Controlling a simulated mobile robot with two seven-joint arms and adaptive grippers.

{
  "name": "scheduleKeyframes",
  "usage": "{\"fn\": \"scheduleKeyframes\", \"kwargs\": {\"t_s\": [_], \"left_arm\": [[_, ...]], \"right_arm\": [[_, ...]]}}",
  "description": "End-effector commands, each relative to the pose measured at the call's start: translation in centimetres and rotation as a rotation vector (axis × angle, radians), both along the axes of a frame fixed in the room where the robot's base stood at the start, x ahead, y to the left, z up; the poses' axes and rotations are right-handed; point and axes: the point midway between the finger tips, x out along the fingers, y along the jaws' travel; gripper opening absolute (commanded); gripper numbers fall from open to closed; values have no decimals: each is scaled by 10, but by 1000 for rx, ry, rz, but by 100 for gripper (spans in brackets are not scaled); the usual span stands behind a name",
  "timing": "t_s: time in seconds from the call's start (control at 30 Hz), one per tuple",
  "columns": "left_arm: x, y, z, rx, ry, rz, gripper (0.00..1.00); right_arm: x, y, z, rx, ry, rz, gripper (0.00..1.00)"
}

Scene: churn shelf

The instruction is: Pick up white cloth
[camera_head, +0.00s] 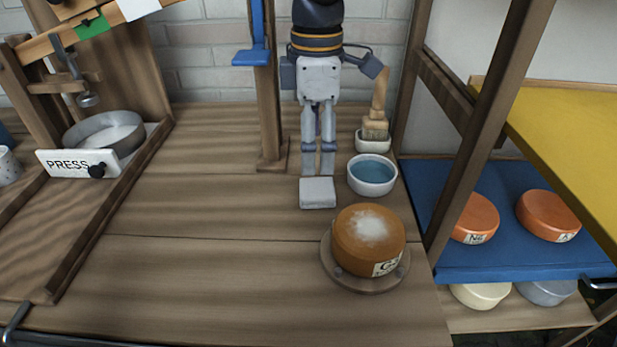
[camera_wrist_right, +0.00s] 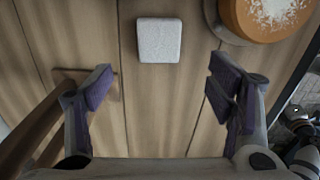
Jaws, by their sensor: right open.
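The white cloth (camera_head: 318,193) is a small, pale, folded block lying flat on the wooden table. In the right wrist view the cloth (camera_wrist_right: 159,40) lies ahead of the fingertips, between their lines and apart from them. My right gripper (camera_head: 318,148) reaches down from the top of the head view, just behind the cloth. In the right wrist view its two purple-padded fingers (camera_wrist_right: 160,88) are wide apart with only bare table between them. My left gripper does not show.
An orange cheese wheel (camera_head: 368,240) with a white patch stands on a round board (camera_head: 336,272) right of the cloth. A bowl of blue liquid (camera_head: 372,175) and a brush (camera_head: 376,122) stand behind it. A wooden post (camera_head: 267,110) rises left of my gripper.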

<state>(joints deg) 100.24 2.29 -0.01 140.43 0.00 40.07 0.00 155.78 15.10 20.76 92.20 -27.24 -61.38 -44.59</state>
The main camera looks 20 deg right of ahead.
Motion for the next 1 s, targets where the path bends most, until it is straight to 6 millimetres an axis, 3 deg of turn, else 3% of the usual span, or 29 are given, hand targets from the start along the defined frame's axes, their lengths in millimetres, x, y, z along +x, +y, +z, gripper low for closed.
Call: {"fn": "scheduleKeyframes", "kwargs": {"t_s": [0.1,0.43,0.73,0.9,1.0], "left_arm": [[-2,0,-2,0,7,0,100],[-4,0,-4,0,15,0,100],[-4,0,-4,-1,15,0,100],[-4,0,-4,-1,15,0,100],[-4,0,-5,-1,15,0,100]], "right_arm": [[0,0,-27,-1,7,0,75],[2,1,-80,0,6,-1,75],[3,1,-89,1,0,-2,75],[3,1,-89,1,0,-2,36],[3,1,-89,1,0,-2,32]]}}
